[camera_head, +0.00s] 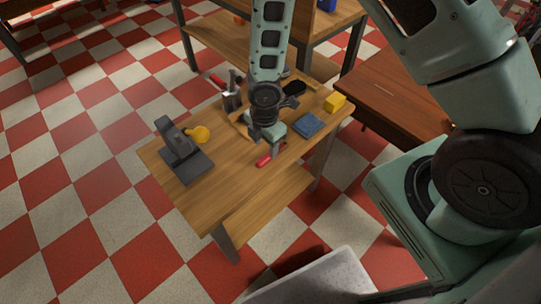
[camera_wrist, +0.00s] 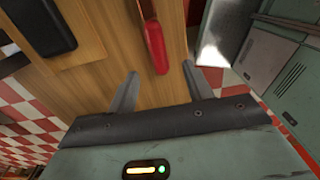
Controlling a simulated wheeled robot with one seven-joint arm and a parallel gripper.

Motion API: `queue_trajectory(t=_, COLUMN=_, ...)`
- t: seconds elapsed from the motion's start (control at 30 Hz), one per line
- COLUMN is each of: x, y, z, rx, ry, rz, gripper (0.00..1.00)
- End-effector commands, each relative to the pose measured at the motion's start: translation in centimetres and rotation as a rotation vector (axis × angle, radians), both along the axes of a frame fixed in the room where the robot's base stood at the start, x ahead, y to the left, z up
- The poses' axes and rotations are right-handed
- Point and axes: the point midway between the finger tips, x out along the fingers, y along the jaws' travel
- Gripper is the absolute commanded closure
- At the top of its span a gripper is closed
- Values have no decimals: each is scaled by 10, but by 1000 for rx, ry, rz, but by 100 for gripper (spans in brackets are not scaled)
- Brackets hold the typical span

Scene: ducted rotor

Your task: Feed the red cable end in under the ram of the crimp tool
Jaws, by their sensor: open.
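The crimp tool (camera_head: 180,152) is a dark grey press with an upright arm on a flat base, with a round yellow part (camera_head: 201,134) beside it. It stands at the left of the wooden table. The red cable end (camera_head: 263,160) looks like a short red rod near the table's front right edge. In the wrist view the red piece (camera_wrist: 155,46) lies ahead of and between my fingertips, with a dark part at its far end. My gripper (camera_head: 273,150) is open over it, and the fingers (camera_wrist: 160,70) are apart with nothing held.
A blue pad (camera_head: 308,124) and a yellow block (camera_head: 335,103) lie right of my gripper. A holder with tools (camera_head: 232,98) stands at the back. A black item (camera_wrist: 45,25) lies on a board. The table's (camera_head: 215,190) front middle is clear.

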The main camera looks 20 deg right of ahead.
Motion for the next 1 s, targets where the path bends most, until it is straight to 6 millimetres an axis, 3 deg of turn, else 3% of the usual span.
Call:
queue_trajectory(t=0.23, x=0, y=0, z=-17, rx=-1, ry=2, rz=2, gripper=49)
queue_trajectory(t=0.53, x=2, y=-1, z=-54, rx=-1, ry=1, rz=1, gripper=49)
queue_trajectory(t=0.83, x=3, y=0, z=-59, rx=1, ry=-2, rz=0, gripper=49)
queue_trajectory(t=0.87, x=3, y=0, z=-59, rx=1, ry=-2, rz=0, gripper=52)
queue_trajectory(t=1.0, x=3, y=0, z=-59, rx=0, ry=-1, rz=-1, gripper=91)
